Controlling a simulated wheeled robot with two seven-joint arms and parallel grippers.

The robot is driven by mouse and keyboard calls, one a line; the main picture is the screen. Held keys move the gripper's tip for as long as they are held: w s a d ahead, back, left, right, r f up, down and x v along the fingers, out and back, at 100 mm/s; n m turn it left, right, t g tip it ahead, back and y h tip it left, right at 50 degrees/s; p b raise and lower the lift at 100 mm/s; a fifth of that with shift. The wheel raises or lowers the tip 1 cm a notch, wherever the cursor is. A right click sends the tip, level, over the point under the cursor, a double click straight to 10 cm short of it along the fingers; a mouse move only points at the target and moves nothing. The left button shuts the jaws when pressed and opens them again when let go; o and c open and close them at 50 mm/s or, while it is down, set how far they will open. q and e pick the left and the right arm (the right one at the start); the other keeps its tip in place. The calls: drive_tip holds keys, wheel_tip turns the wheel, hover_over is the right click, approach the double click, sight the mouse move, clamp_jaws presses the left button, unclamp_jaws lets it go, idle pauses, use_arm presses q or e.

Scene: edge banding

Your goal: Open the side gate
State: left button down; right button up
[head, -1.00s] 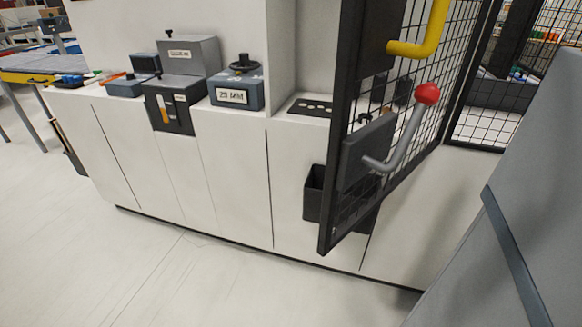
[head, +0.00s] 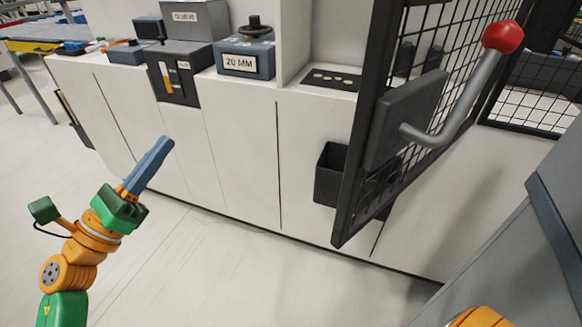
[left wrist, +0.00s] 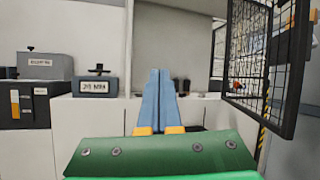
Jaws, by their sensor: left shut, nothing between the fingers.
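The side gate is a black mesh panel (head: 348,205) at the right of the head view, standing out at an angle from the white cabinet front. Its grey lever (head: 468,98) with a red knob (head: 502,37) rises from a dark plate (head: 405,118). The gate also shows at the right of the left wrist view (left wrist: 262,119). My left gripper (head: 166,145) is shut and empty, its blue fingers pointing toward the cabinet, well left of the gate and lever and touching neither. Its fingers show in the left wrist view (left wrist: 158,78). My right gripper is out of view.
A white cabinet (head: 240,150) carries a "20 MM" box (head: 245,65) and a dark unit (head: 180,88). A black bin (head: 328,188) hangs on its front by the gate. A grey slanted panel (head: 500,240) fills the lower right. The floor before the cabinet is clear.

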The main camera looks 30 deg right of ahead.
use_arm(q)
drive_tip(key=s+d+r+m+g+y, duration=0.15)
drive_tip(key=s+m+g, duration=0.3)
drive_tip(key=m, duration=0.45)
drive_tip(key=s+d+r+m+g+y+b, duration=0.1)
drive_tip(key=s+d+r+m+g, duration=0.15)
drive_tip(key=s+m, duration=0.4)
drive_tip(key=s+d+r+m+g+y, duration=0.1)
drive_tip(key=s+d+r+m+g, duration=0.2)
drive_tip(key=m, duration=0.7)
drive_tip(key=s+d+f+g+p, duration=0.1)
drive_tip(key=s+d+p, duration=0.3)
drive_tip(key=d, duration=0.5)
drive_tip(key=shift+s+d+f+p, duration=0.2)
drive_tip(key=shift+d+p, duration=0.2)
drive_tip(key=shift+p, duration=0.7)
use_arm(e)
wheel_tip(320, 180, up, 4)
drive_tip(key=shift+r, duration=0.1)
use_arm(q)
drive_tip(key=shift+h, duration=0.25)
